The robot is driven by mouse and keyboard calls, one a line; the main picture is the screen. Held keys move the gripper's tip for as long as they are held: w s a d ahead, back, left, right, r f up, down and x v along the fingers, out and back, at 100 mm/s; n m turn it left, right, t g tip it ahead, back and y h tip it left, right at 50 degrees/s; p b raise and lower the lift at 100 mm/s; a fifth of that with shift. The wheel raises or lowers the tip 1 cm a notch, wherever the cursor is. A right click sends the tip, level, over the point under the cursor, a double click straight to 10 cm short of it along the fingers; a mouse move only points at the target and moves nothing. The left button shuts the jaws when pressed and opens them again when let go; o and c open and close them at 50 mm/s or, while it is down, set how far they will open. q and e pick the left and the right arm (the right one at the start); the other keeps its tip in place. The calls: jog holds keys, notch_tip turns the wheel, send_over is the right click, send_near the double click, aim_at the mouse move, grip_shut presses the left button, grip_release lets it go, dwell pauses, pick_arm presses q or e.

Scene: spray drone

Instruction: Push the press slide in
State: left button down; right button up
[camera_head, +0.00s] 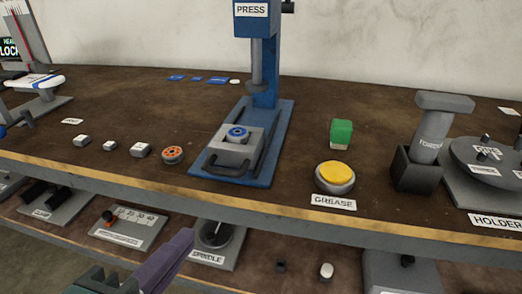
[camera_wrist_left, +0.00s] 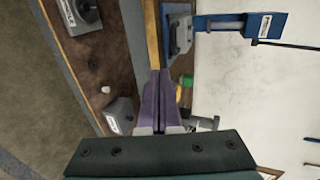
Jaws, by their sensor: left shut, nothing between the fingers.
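The blue press (camera_head: 265,75) stands on the upper bench, with its ram above the rear of a blue base plate. My left gripper (camera_head: 188,234) has purple fingers shut and empty, in front of the bench edge and apart from the slide. In the left wrist view the fingertips (camera_wrist_left: 160,73) point toward the bench, with the slide (camera_wrist_left: 180,38) beyond them. My right gripper is not in view.
A yellow grease button (camera_head: 335,175), a green-topped block (camera_head: 341,133) and a torch-like tool (camera_head: 432,130) stand right of the press. Several small white blocks and an orange ring (camera_head: 172,155) lie left. The bench's front edge (camera_head: 290,220) overhangs a lower shelf with a spindle (camera_head: 214,235).

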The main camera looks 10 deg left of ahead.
aim_at(234, 152)
pick_arm(q)
jog(key=x, duration=0.4)
jog(key=r+x, duration=0.1)
jog(key=x, duration=0.7)
jog(key=shift+w+r, duration=0.25)
jog(key=shift+r, duration=0.1)
jog(key=shift+w, duration=0.5)
